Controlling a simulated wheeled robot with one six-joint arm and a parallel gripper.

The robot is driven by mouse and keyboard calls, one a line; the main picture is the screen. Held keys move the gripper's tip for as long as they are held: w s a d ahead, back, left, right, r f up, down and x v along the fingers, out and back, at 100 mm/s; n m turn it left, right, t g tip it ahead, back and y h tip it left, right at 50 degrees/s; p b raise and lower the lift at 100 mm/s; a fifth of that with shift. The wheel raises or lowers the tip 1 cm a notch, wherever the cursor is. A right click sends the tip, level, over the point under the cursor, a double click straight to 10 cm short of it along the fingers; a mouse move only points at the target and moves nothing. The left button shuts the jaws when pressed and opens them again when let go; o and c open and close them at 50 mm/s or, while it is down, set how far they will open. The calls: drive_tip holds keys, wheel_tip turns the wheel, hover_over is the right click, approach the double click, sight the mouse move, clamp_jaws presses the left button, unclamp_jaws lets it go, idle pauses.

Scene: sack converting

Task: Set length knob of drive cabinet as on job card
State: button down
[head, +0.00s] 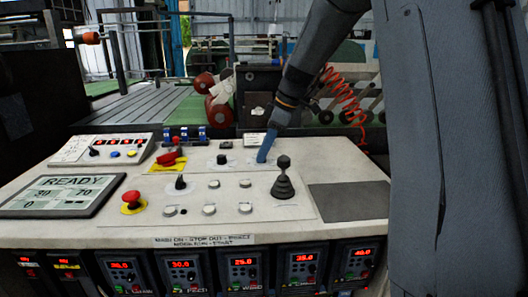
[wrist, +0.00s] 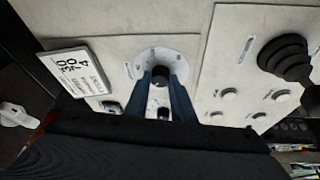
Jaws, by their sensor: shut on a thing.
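My gripper (head: 264,154) reaches down to the control desk, its blue fingers closed at a round pale dial plate. In the wrist view, the fingers (wrist: 160,80) are shut on a dark knob (wrist: 160,71) at the middle of that plate (wrist: 150,58). The fingers partly hide the knob, and its pointer setting cannot be read. A white printed card (wrist: 75,70) lies beside the plate; its text is turned and too small to read surely. In the head view the card (head: 254,138) shows just behind the gripper.
Another black knob (head: 222,159) is left of my gripper. A black joystick (head: 283,180) stands to the right, near the fingers. A red emergency button (head: 131,197) and a READY screen (head: 62,194) are at left. Several red-lit drive displays (head: 243,262) line the desk front.

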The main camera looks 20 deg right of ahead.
drive_tip(key=shift+d, duration=0.1)
drive_tip(key=c, duration=1.5)
unclamp_jaws()
drive_tip(key=shift+r, duration=0.1)
drive_tip(key=v, duration=0.7)
drive_tip(key=shift+d+r+b, duration=0.15)
drive_tip(key=shift+r+b, duration=0.15)
drive_tip(key=shift+b, duration=0.05)
